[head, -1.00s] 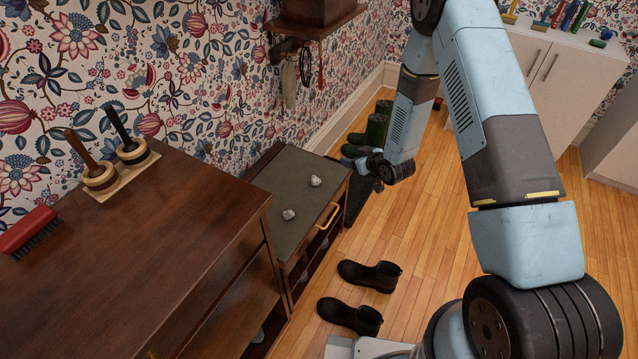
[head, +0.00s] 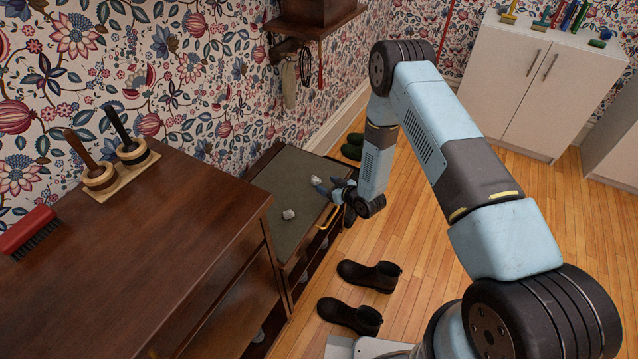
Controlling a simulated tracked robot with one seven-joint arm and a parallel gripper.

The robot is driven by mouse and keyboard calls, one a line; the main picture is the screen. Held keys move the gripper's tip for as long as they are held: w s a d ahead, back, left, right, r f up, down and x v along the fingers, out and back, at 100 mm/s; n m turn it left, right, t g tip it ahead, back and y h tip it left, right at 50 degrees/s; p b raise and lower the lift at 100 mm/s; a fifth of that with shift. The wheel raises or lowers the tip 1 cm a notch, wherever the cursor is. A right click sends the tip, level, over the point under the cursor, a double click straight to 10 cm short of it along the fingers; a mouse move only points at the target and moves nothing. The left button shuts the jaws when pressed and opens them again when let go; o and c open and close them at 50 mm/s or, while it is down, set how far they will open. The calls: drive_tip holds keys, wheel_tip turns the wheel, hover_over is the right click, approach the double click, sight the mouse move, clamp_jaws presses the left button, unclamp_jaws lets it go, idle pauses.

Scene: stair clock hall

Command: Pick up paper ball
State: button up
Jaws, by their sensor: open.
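Two small crumpled whitish paper balls lie on the dark top of a low cabinet (head: 283,190). The nearer paper ball (head: 288,214) is fully in view, with clear space around it. The farther paper ball (head: 315,180) is right by the tip of my gripper (head: 326,186) and partly hidden by it. My gripper is open and reaches in from the right over the cabinet's edge. I cannot tell whether a finger touches the farther ball.
A taller wooden cabinet (head: 150,235) stands at the left, bearing a red brush (head: 28,232) and two handled stamps (head: 130,150). A shelf (head: 315,22) with hanging items is on the wall above.

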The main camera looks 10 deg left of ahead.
sight(317, 180)
drive_tip(key=shift+x, duration=3.55)
drive_tip(key=shift+d+f, duration=0.15)
drive_tip(key=shift+f, duration=0.05)
drive_tip(key=shift+c, duration=0.2)
drive_tip(key=c, duration=1.1)
